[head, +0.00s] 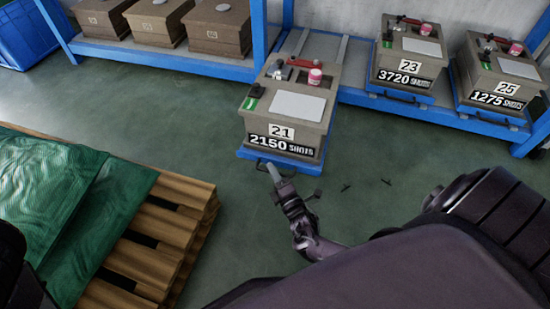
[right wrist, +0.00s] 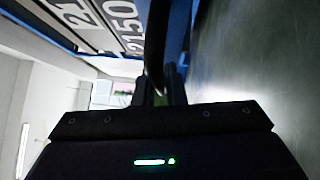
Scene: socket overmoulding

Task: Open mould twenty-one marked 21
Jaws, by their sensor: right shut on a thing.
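Mould 21 (head: 291,103) is a grey-brown box with a "21" plate and a "2150 SHOTS" plate on its front. It sits on a blue sliding tray (head: 246,153) pulled out from the shelf on rails. Its top carries a pale plate, a red-pink knob and a green tag. My right gripper (head: 272,172) is at the tray's front and shut on the dark tray handle (head: 262,166). The handle also shows between the fingers in the right wrist view (right wrist: 155,50), with the number plates (right wrist: 120,22) beside it. My left gripper is not in view.
Mould 23 (head: 407,67) and mould 25 (head: 500,83) stand on the blue shelf at right. Several brown boxes (head: 217,30) stand at left. A wooden pallet (head: 180,217) with green sheeting (head: 60,200) lies at left. Green floor between is mostly clear.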

